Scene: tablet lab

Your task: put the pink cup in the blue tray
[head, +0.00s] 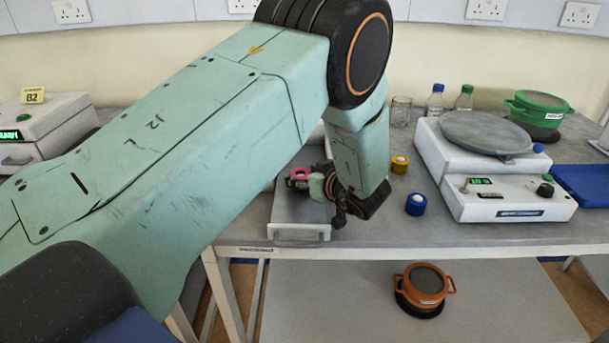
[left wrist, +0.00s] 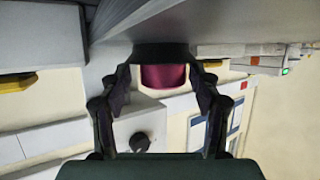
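In the left wrist view, the dark pink cup (left wrist: 163,77) lies between the fingertips of the left gripper (left wrist: 162,78). Pale gaps show on both sides of the cup, so the fingers look open around it. A dark band crosses beyond the fingertips. The blue tray (head: 582,184) is at the far right of the bench, cut by the picture edge. My right gripper is not in view.
A white balance (head: 500,190) stands between the cup and the blue tray. Blue (head: 416,204) and yellow (head: 400,164) rolls lie left of it. A green pot (head: 540,105) and bottles (head: 464,97) stand behind. An orange pot (head: 424,280) is on the lower shelf.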

